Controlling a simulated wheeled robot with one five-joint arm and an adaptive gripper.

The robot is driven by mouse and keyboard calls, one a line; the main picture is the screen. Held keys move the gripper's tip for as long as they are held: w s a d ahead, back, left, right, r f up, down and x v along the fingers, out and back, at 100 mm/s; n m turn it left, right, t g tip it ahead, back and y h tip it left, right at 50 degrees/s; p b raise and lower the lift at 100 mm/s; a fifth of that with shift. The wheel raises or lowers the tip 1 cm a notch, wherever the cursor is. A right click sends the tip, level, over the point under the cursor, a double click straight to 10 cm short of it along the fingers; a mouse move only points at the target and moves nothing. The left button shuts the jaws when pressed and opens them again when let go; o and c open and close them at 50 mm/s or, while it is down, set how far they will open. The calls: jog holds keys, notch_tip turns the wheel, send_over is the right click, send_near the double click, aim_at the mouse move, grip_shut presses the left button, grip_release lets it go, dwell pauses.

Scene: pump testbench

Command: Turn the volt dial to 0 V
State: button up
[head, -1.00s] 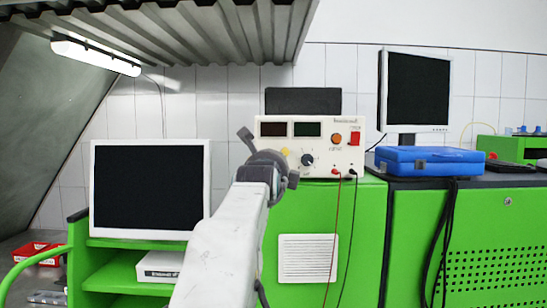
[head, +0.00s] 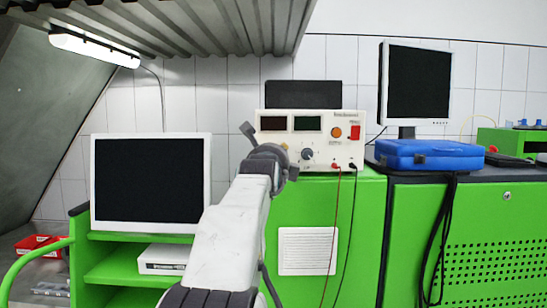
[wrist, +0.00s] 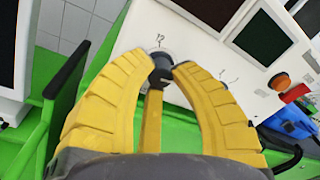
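The cream power supply (head: 320,165) stands on the green cabinet. In the wrist view, a dark round dial (wrist: 161,61) sits between the yellow fingertips of my gripper (wrist: 163,66), with a printed mark just above it. The tips flank the dial closely, and a third yellow finger comes from below. I cannot tell whether they press on it. The dial's pointer is hidden, so its setting cannot be read. In the head view my gripper (head: 285,156) covers this dial.
Two dark displays, an orange knob (head: 337,132) and a red switch (head: 355,132) are on the panel. Red and black cables hang from its lower right. A blue case (head: 430,157) lies to the right, and a monitor (head: 150,180) stands left.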

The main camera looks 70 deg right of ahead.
grip_shut()
jog(key=shift+f, duration=0.1)
jog(key=shift+n+b, duration=2.05)
jog(key=shift+n, duration=0.45)
jog(key=o, duration=0.6)
grip_release()
jog(key=shift+v, duration=6)
